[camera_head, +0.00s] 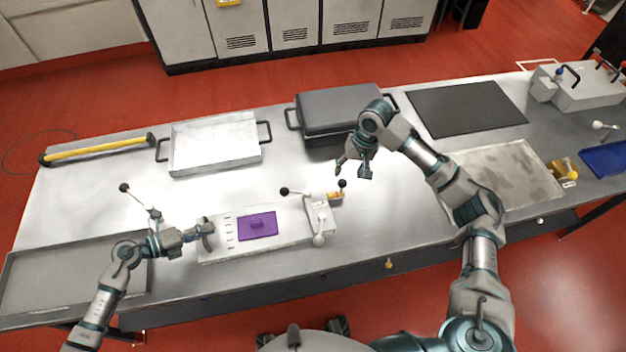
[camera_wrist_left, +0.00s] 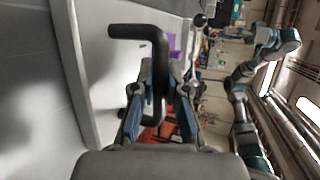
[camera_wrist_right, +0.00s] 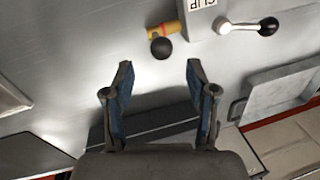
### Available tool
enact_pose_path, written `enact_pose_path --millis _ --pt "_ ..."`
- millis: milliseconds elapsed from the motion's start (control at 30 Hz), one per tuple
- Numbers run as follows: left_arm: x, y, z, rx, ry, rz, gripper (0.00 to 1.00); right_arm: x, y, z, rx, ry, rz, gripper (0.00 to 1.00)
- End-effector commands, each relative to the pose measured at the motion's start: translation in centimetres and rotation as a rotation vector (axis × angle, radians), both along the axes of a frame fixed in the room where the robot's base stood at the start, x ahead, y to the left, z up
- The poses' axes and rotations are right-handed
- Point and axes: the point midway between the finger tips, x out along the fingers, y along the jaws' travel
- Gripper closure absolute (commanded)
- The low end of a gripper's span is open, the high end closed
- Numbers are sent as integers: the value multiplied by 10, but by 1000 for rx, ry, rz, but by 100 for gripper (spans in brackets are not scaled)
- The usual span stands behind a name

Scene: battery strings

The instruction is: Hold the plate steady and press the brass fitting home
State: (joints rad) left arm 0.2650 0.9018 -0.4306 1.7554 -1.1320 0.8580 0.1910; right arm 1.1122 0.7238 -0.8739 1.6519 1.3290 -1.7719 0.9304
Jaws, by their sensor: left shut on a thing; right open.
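The pale plate (camera_head: 284,239) lies near the table's front edge, with a purple block (camera_head: 258,226) on top. My left gripper (camera_head: 207,234) is at the plate's left end, shut on its dark handle; the bent handle (camera_wrist_left: 146,32) passes between the fingers in the left wrist view. The brass fitting (camera_head: 335,197) with a black ball knob sits by the plate's back right corner; it also shows in the right wrist view (camera_wrist_right: 162,31). My right gripper (camera_head: 355,172) is open and empty, behind the fitting and apart from it. Whether the fitting is seated cannot be told.
Behind are a silver tray (camera_head: 215,167), a dark lidded case (camera_head: 340,105) and a black mat (camera_head: 465,108). A grey tray (camera_head: 40,285) lies at left.

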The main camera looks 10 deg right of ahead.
Motion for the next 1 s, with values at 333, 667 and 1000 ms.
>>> enact_pose_path --millis 333,667,1000 --pt "-5 0 -12 12 20 -6 100 2 12 -61 1 1 0 43" --pt "-5 0 -12 12 20 -6 100 3 14 -70 1 -1 0 43" --pt "-5 0 -12 12 19 -5 100 2 13 -70 0 -1 0 100"
